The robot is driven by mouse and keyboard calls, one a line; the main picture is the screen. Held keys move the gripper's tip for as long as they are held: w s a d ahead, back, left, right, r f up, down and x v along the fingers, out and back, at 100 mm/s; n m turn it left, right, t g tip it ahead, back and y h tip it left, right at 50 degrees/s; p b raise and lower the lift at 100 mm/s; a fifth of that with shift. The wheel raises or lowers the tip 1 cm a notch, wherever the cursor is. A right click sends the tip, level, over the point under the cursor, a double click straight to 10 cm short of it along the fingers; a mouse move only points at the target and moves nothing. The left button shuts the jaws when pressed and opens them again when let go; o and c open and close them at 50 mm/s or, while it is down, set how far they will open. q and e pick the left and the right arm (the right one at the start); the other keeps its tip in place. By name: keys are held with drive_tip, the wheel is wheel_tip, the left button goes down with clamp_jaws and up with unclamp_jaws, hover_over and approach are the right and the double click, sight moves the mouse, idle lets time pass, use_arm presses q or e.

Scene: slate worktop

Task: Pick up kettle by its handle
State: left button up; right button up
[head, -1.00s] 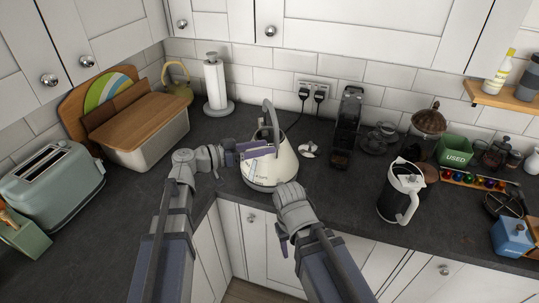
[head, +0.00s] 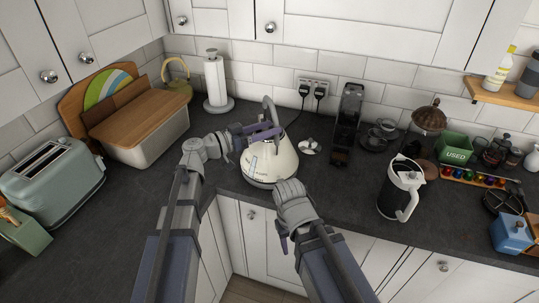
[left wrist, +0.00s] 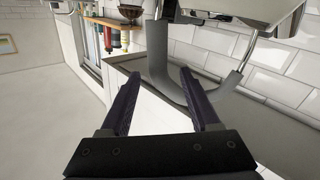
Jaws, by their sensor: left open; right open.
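The cream kettle (head: 270,165) stands upright on the worktop near the inner corner, with its grey arched handle (head: 266,104) rising above it. My left gripper (head: 268,132) is open at the kettle's upper part, by the handle. In the left wrist view, the grey curved handle (left wrist: 160,70) shows between and beyond the open fingers (left wrist: 160,92); I cannot tell whether they touch it. My right gripper (head: 283,242) is open and empty, low in front of the worktop edge, below and right of the kettle. Its fingers are partly hidden by the wrist.
A small metal piece (head: 310,147) lies right of the kettle. A black coffee machine (head: 346,125) and a black-and-white jug (head: 400,190) stand further right. A paper towel holder (head: 217,80), bread bin (head: 150,130) and toaster (head: 55,180) are left. Bare worktop lies before the jug.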

sight(276, 126)
use_arm(q)
drive_tip(key=x, duration=0.3)
drive_tip(key=shift+w, duration=0.15)
clamp_jaws()
idle(0.3)
idle(0.9)
